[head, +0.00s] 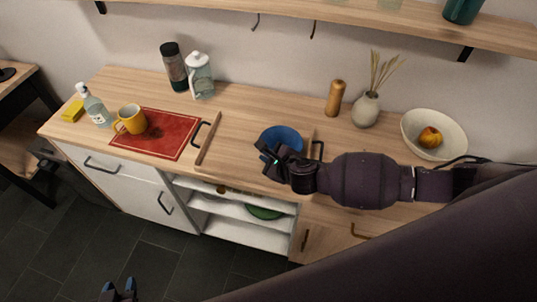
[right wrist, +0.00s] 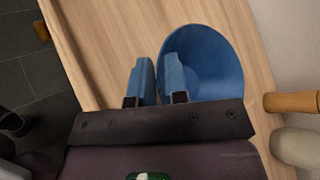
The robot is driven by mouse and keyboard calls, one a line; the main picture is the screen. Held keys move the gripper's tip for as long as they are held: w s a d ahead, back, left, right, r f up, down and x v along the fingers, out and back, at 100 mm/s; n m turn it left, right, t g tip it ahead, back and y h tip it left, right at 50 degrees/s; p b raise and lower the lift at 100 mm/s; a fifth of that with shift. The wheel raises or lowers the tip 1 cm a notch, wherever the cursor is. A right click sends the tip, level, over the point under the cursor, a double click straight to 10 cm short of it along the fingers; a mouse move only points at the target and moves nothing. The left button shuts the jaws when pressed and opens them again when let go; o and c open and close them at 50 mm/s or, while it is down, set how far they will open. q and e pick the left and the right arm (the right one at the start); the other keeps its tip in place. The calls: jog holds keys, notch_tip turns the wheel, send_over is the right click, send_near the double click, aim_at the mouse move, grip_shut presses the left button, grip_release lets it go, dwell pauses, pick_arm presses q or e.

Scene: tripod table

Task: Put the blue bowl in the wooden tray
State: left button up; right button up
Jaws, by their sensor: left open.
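The blue bowl (head: 283,135) is between the two end walls of the wooden tray (head: 208,152) on the counter, near its right end. Whether it touches the tray floor is not clear. My right gripper (head: 266,152) is at the bowl's front left side in the head view and hides part of it. In the right wrist view, a gap shows between my right gripper's blue fingers (right wrist: 158,78); one finger overlaps the bowl (right wrist: 212,62), the other is outside its rim. My left gripper (head: 119,287) is open and empty over the floor, low in the head view.
A red board (head: 170,140) with a yellow mug (head: 131,119) lies left of the tray. A pepper mill (head: 335,98), a vase (head: 366,108) and a white bowl with fruit (head: 434,130) stand to the right. A shelf (head: 400,25) hangs above.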

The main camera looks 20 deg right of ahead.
jog(key=o, duration=0.3)
jog(key=shift+o, duration=0.2)
jog(key=shift+r, duration=0.1)
jog(key=shift+s+r, duration=0.1)
jog(key=shift+r, duration=0.05)
jog(key=v, duration=1.1)
jog(key=shift+s+d, duration=0.2)
jog(key=shift+s, duration=0.15)
jog(key=shift+r, duration=0.1)
